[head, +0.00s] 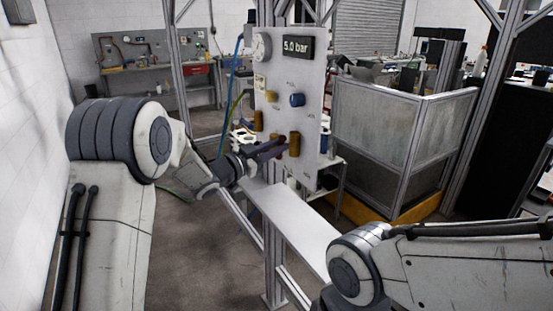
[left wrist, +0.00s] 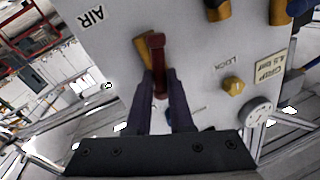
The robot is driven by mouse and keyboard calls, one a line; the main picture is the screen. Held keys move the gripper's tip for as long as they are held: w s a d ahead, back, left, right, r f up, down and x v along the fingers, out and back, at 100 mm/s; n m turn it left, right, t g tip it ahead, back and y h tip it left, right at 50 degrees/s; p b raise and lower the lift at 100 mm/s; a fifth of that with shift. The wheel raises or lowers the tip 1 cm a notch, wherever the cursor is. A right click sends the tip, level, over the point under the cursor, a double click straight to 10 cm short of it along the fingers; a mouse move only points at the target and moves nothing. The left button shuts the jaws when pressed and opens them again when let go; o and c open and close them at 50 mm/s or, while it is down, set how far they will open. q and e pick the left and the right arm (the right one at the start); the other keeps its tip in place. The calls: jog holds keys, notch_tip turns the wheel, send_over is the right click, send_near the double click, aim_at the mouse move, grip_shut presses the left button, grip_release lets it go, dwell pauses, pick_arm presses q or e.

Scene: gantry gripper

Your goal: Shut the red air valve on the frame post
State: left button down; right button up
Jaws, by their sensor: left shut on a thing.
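The red air valve handle (left wrist: 158,75) shows in the left wrist view beside a brass-coloured fitting (left wrist: 142,45) on the white panel (left wrist: 115,65), near the printed word AIR. My left gripper (left wrist: 163,90) is shut on the handle, with one dark finger on each side of it. In the head view my left gripper (head: 276,147) reaches the lower part of the panel (head: 311,105) from the left, and its fingers mostly hide the handle. A brass cylinder (head: 295,145) shows just right of the fingertips. My right gripper is not in the head view.
The panel carries a display reading 5.0 bar (head: 297,47), a round gauge (head: 262,47), a blue knob (head: 297,100) and other brass fittings. A yellow LOCK knob (left wrist: 233,86) is near the gripper. A pale beam (head: 290,215) runs below; a fenced cell (head: 375,130) stands right.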

pick_arm(q)
jog(key=m+h+b, duration=0.1)
jog(key=m+b, duration=0.3)
jog(key=b, duration=0.2)
jog(key=f+m+h+b, duration=0.1)
jog(key=m+b, duration=0.4)
jog(key=m+h+b, duration=0.1)
jog(key=m+b, duration=0.3)
jog(key=b, duration=0.2)
jog(key=shift+s+d+f+g+b, duration=0.15)
jog(key=shift+s+f+g+b, duration=0.15)
jog(key=shift+f+g, duration=0.1)
jog(key=shift+r+m+g+h+b, duration=0.1)
jog(key=shift+m+g+h+b, duration=0.35)
jog(key=shift+m+b, duration=1.25)
jog(key=shift+m, duration=0.3)
jog(key=c, duration=0.8)
grip_release()
jog(key=v, duration=1)
jog(key=shift+s+a, duration=0.15)
jog(key=shift+a, duration=0.1)
